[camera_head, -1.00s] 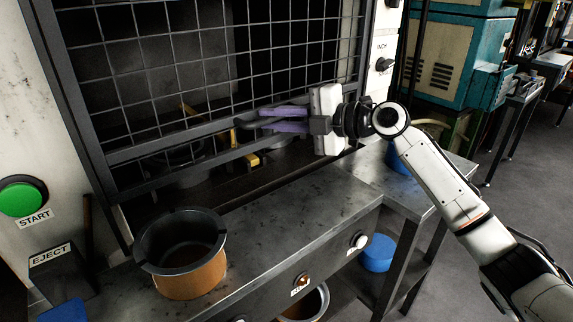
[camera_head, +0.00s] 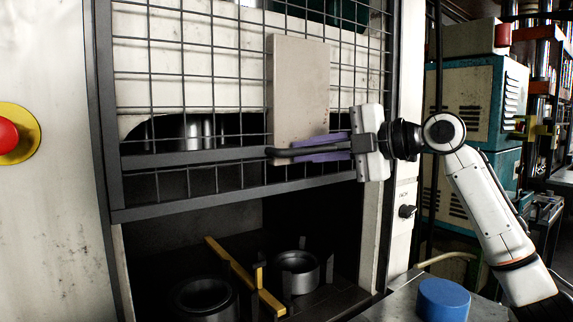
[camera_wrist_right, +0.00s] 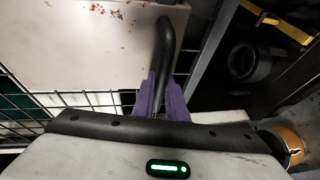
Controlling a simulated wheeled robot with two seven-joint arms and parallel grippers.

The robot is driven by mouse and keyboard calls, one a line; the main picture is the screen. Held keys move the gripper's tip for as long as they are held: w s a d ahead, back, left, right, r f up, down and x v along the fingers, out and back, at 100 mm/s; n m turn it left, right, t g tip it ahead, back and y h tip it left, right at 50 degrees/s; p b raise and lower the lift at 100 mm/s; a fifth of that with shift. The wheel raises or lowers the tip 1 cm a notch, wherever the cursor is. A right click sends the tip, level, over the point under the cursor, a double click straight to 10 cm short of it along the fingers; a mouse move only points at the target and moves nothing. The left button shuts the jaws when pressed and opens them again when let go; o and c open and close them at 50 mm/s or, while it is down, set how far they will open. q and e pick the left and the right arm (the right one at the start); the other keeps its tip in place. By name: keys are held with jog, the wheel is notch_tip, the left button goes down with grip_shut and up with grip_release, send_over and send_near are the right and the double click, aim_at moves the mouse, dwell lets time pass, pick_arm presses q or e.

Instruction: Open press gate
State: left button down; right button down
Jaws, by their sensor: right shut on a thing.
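The press gate (camera_head: 200,95) is a dark-framed wire mesh panel in the head view. It stands raised, with the press opening (camera_head: 170,245) showing below its lower edge. A black bar handle (camera_head: 279,152) sits across its lower part, in front of a pale plate. My right gripper (camera_head: 318,150) comes from the right with its purple fingers shut on the handle. In the right wrist view the fingers (camera_wrist_right: 163,92) close around the handle (camera_wrist_right: 165,40), whose curved end sticks out beyond them. My left gripper is not in view.
Inside the press are two dark round dies (camera_head: 297,270) and a yellow bar (camera_head: 245,275). A blue cylinder (camera_head: 443,299) stands on the metal table at lower right. A red button (camera_head: 6,136) is at the left. An orange pot (camera_wrist_right: 283,147) shows in the wrist view.

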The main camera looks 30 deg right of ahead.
jog(key=shift+r, duration=0.4)
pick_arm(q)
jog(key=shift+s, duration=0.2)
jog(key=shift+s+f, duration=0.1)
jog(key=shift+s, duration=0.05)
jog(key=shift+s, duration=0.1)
pick_arm(e)
jog(key=c, duration=2)
grip_release()
jog(key=shift+c, duration=0.2)
jog(key=shift+f, duration=0.1)
